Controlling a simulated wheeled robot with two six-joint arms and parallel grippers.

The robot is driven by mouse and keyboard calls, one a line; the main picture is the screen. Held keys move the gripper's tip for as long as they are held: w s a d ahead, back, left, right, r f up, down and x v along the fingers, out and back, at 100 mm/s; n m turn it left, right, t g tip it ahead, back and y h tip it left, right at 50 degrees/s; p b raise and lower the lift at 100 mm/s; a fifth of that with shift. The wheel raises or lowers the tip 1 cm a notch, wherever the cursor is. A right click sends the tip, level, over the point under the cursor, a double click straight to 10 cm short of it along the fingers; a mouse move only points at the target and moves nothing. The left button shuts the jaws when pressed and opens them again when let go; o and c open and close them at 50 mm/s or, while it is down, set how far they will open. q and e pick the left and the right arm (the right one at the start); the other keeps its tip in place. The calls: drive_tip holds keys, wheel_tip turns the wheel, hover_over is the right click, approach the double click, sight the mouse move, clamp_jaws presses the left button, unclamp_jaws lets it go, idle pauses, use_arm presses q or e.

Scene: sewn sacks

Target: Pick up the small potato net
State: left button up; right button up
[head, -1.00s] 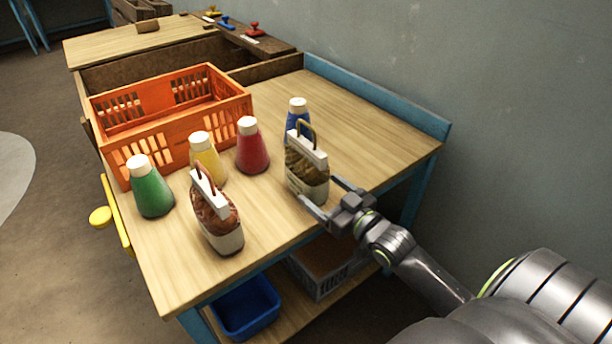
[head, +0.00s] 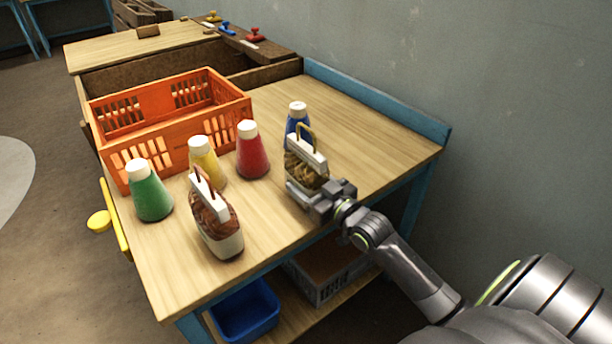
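A small net bag with yellowish-brown contents (head: 303,172), a white header and a yellow handle stands at the right front of the table; it looks like the potato net. My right gripper (head: 305,192) is low against it, one finger across its front near the base. The other finger is hidden, so whether it is clamped is unclear. A second net bag with reddish-brown contents (head: 212,215) and a red handle stands to the left, apart from the gripper. My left gripper is not in view.
An orange crate (head: 165,143) stands behind left. Green (head: 152,195), yellow (head: 208,163), red (head: 252,155) and blue (head: 297,118) bottles stand around the bags, the blue one close behind the right bag. The table's right back (head: 375,140) is clear. A blue bin (head: 245,310) is below.

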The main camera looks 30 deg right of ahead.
drive_tip(key=c, duration=1)
drive_tip(key=shift+r, duration=0.15)
drive_tip(key=shift+c, duration=0.6)
